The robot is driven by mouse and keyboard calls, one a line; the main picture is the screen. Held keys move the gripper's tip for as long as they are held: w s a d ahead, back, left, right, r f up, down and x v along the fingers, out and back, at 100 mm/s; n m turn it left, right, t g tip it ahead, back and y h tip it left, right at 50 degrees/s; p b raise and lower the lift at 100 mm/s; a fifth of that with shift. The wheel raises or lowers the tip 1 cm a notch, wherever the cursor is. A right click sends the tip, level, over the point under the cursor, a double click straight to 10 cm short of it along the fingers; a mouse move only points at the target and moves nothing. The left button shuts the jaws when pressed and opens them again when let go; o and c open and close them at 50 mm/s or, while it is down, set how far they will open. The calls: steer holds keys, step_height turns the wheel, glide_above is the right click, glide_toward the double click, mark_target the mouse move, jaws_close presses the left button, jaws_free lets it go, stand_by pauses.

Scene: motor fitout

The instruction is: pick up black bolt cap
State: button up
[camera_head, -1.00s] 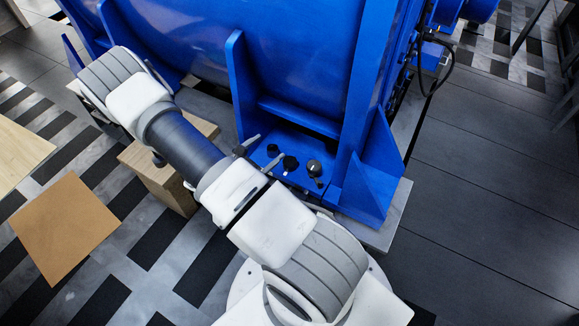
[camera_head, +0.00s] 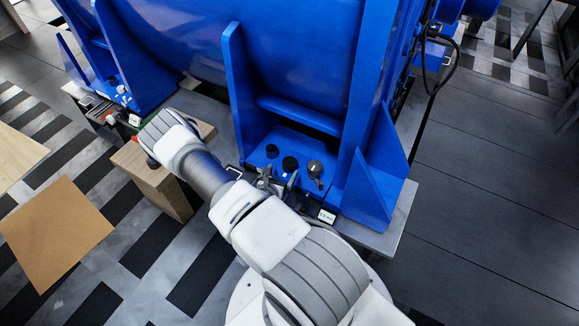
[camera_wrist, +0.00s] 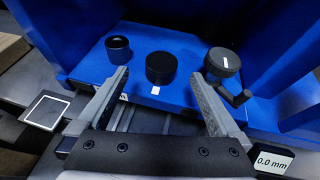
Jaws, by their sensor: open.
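Three black round parts stand on the blue motor foot (camera_head: 300,143). In the wrist view a plain black cap (camera_wrist: 161,67) is in the middle, with a small white tag in front of it. A smaller black cap with a recessed top (camera_wrist: 118,48) is at left. A knob-like part with a side handle and white mark (camera_wrist: 222,62) is at right. I cannot tell for certain which one is the black bolt cap. My gripper (camera_wrist: 160,76) is open and empty, its fingertips short of the middle cap, one to each side. It also shows in the head view (camera_head: 279,176).
Blue upright ribs (camera_head: 238,95) flank the foot at left and right. A small display reading 0.0 mm (camera_wrist: 273,161) is at lower right in the wrist view. A wooden block (camera_head: 155,180) stands left of the foot. The dark floor at right is clear.

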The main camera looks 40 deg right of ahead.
mark_target(289, 162)
steer(key=x, duration=0.3)
steer(key=shift+f+b, duration=0.1)
steer(key=shift+b, duration=0.25)
steer(key=shift+f+b+x, duration=0.2)
steer(key=shift+b+x, duration=1.2)
steer(key=shift+x, duration=1.3)
steer(key=shift+s+a, duration=0.1)
steer(key=shift+s, duration=0.05)
steer(key=shift+c, duration=0.3)
steer(key=shift+r, duration=0.1)
steer(key=c, duration=1.3)
